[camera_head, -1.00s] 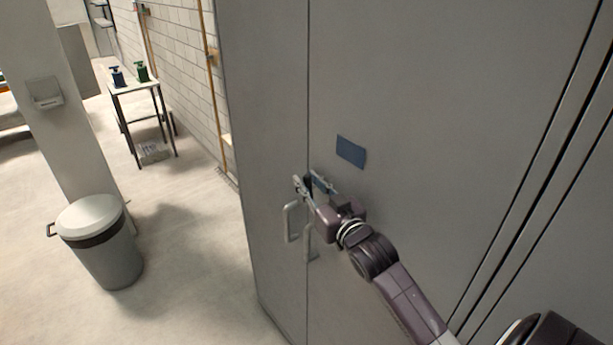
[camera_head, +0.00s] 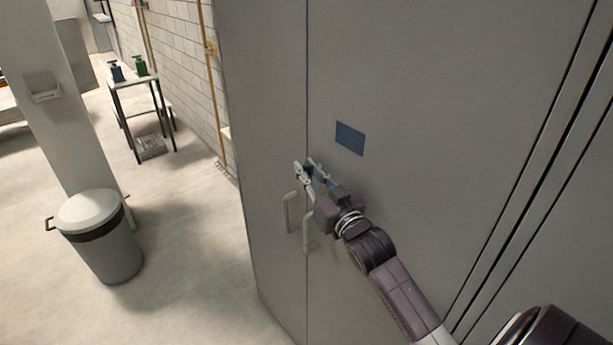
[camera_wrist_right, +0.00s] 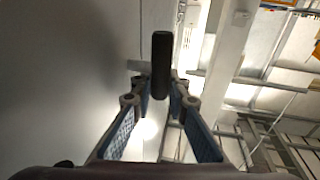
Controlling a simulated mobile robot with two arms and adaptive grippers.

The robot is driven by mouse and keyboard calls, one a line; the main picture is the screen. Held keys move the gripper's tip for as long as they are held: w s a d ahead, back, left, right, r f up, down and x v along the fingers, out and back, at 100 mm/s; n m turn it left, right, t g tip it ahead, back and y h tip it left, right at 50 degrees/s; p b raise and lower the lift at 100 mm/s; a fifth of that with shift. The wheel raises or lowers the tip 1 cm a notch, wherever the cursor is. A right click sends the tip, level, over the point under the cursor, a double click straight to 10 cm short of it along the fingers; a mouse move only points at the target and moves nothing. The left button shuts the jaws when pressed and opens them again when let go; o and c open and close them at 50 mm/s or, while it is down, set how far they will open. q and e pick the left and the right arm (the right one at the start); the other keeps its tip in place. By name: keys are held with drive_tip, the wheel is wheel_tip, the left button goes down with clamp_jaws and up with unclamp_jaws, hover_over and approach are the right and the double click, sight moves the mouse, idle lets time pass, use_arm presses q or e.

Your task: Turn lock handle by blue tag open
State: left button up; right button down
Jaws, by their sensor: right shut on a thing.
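The blue tag (camera_head: 350,138) is a flat rectangle on the grey cabinet door, above and right of my right gripper (camera_head: 307,168). The right gripper is at the seam between the two doors, just above the pull handles. In the right wrist view, the dark, bar-shaped lock handle (camera_wrist_right: 162,66) stands upright between the fingers of my right gripper (camera_wrist_right: 160,98), which are shut on it. In the head view the fingers largely hide the lock handle. My left gripper is not in view.
Two pale pull handles (camera_head: 290,212) stick out from the cabinet doors (camera_head: 430,110) just below the gripper. A grey bin (camera_head: 105,245) with a pale lid stands on open floor at left. A small table (camera_head: 135,82) with two pump bottles stands farther back.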

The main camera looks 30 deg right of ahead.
drive_tip(key=shift+f+b, duration=0.2)
drive_tip(key=shift+b, duration=0.1)
drive_tip(key=shift+r+t, duration=0.2)
drive_tip(key=shift+t, duration=0.2)
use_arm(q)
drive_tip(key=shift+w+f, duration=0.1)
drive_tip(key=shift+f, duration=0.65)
use_arm(e)
drive_tip(key=c, duration=2.1)
unclamp_jaws()
drive_tip(key=shift+s, duration=0.1)
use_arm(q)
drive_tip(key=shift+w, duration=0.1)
use_arm(e)
drive_tip(key=shift+s, duration=0.1)
drive_tip(key=s, duration=0.4)
drive_tip(key=s+a+f, duration=0.1)
drive_tip(key=s, duration=0.6)
drive_tip(key=shift+s+a+f, duration=0.2)
drive_tip(key=shift+s+f, duration=0.1)
drive_tip(key=shift+f, duration=0.05)
